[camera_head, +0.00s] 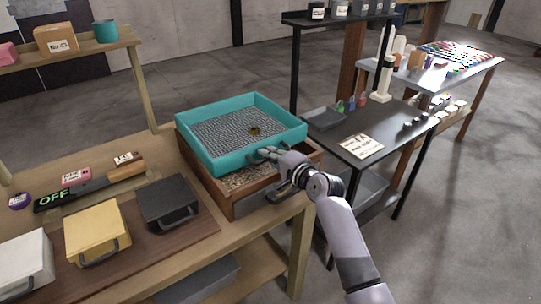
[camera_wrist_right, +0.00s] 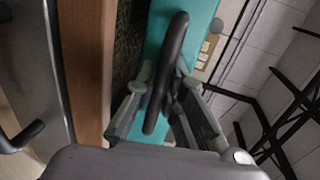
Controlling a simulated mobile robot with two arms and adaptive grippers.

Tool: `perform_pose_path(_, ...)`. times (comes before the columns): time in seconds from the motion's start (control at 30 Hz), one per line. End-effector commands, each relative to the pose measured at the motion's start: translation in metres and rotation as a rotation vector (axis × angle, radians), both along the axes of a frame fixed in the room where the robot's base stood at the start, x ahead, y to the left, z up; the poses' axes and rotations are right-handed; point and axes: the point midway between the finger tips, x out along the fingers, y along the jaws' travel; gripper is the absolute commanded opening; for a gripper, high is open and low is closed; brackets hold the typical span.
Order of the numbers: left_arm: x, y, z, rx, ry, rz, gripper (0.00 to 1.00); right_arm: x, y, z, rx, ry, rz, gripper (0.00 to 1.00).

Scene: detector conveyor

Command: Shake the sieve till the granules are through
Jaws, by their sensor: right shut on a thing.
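The teal sieve (camera_head: 280,113) has a grey mesh floor and sits on or just over a wooden box (camera_head: 230,200) at the table's right end. A small dark brown ring-like piece (camera_head: 254,130) lies on the mesh. Granules (camera_head: 240,179) show in the box under the sieve's near side. My right gripper (camera_head: 268,153) is at the sieve's near right wall. It is shut on the sieve's dark handle (camera_wrist_right: 166,75), which the right wrist view shows between the fingers. My left gripper is not in view.
Grey (camera_head: 168,202), yellow (camera_head: 97,232) and white (camera_head: 22,268) lidded boxes with handles stand left on the wooden table. A black table (camera_head: 400,140) with small items stands to the right.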

Motion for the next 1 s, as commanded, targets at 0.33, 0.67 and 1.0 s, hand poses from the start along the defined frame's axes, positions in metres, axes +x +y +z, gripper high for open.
perform_pose_path(0.33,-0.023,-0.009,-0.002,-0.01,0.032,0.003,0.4,-0.001,0.002,0.002,0.003,-0.004,0.004,0.19)
perform_pose_path(0.67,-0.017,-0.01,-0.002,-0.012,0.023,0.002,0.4,-0.004,-0.001,0.001,0.002,-0.001,0.004,0.19)
perform_pose_path(1.0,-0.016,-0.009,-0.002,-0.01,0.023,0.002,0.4,-0.044,-0.029,0.012,0.001,-0.003,0.003,0.19)
